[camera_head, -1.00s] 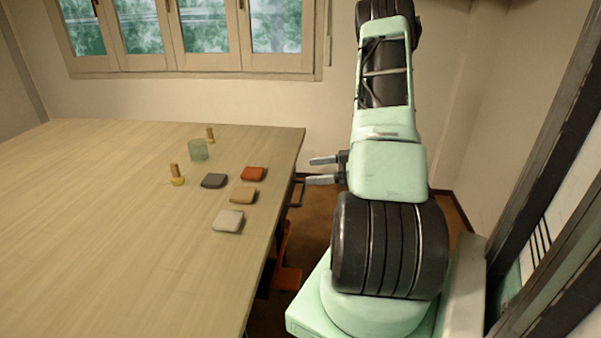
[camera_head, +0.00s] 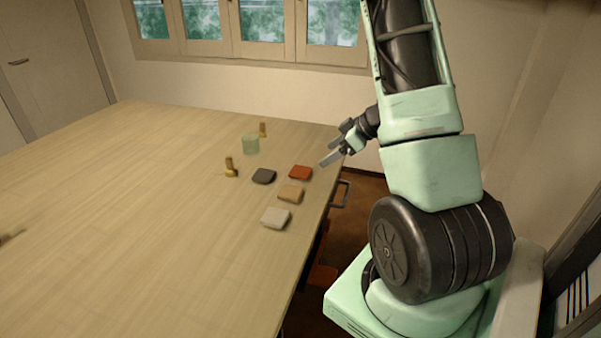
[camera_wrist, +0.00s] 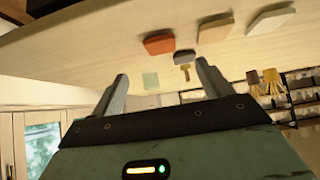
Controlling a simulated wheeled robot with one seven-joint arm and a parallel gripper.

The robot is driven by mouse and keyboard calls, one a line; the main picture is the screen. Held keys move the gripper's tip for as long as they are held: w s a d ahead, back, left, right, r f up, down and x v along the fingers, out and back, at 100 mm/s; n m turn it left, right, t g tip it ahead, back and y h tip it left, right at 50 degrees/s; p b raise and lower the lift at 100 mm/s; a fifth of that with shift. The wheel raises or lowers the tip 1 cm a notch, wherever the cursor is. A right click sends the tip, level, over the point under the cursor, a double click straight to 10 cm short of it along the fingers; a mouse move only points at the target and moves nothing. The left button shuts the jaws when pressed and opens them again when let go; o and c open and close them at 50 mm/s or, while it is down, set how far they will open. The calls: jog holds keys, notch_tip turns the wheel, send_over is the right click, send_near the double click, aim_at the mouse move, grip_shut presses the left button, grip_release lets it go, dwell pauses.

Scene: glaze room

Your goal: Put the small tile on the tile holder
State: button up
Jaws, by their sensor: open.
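Four kinds of flat tile lie close together near the table's right edge: a red tile (camera_head: 300,172), a dark grey tile (camera_head: 264,176), a tan tile (camera_head: 291,194) and an off-white tile (camera_head: 275,217). I cannot make out a tile holder for certain. My gripper (camera_head: 338,145) is open and empty near the table's right edge, beyond and right of the red tile. In the wrist view, the red tile (camera_wrist: 158,44) shows above the open fingers (camera_wrist: 162,75).
A dark object (camera_head: 11,237) lies at the left picture edge. The table's left part is mostly clear.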

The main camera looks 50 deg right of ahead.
aim_at(302, 171)
jog(key=p+x, duration=0.1)
jog(key=x, duration=0.9)
jog(key=shift+w+a, duration=0.1)
jog(key=shift+w, duration=0.05)
jog(key=c, duration=1.2)
notch_tip(302, 171, up, 10)
